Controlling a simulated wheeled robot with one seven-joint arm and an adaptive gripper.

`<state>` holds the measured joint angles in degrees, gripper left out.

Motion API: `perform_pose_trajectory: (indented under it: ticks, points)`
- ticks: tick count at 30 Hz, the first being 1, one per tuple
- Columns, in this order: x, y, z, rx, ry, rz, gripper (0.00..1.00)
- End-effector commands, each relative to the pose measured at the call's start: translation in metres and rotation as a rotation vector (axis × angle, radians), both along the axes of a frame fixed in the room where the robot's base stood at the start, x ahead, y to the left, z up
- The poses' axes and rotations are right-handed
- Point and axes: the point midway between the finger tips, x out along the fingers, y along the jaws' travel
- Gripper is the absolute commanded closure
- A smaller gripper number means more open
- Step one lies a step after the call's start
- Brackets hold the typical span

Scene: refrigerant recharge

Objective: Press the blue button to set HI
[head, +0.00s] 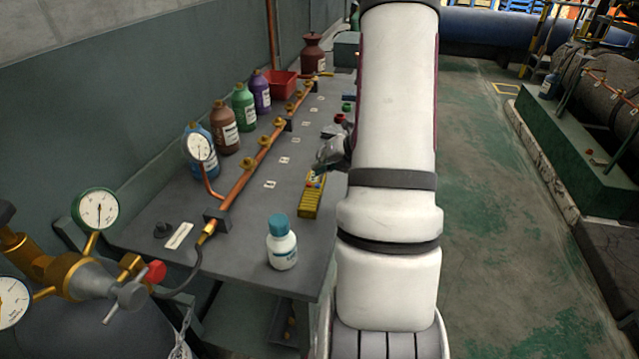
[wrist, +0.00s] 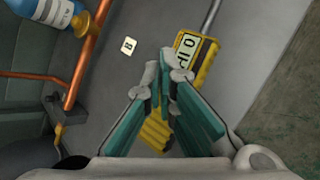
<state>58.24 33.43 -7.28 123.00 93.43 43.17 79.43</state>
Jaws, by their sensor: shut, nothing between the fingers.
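A yellow handheld device (head: 311,202) lies on the grey bench in the head view, near its right edge. In the wrist view the yellow device (wrist: 206,60) shows a lit display (wrist: 186,50) with dark characters that I cannot read surely. My gripper (wrist: 164,72) is shut and empty, its fingertips in front of the device just below the display. The fingers hide the device's middle, where no button shows. In the head view my gripper (head: 328,152) is just beyond the device.
A white bottle with a blue cap (head: 282,245) stands nearer on the bench (head: 240,270). A copper pipe (head: 262,155) with brass valves runs along the bench, with several coloured bottles behind it. A gauge assembly (head: 80,270) stands at the lower left.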

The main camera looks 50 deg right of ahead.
Motion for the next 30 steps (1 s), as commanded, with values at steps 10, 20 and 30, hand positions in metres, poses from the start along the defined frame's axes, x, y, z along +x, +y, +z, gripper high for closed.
perform_pose_trajectory:
  ticks: [10,20,30]
  points:
    - [-0.001,0.0,0.033,0.0,-0.001,0.001,1.0]
    - [0.0,0.0,0.033,0.0,-0.001,0.001,1.0]
    - [0.0,0.0,0.033,0.0,-0.001,0.001,1.0]
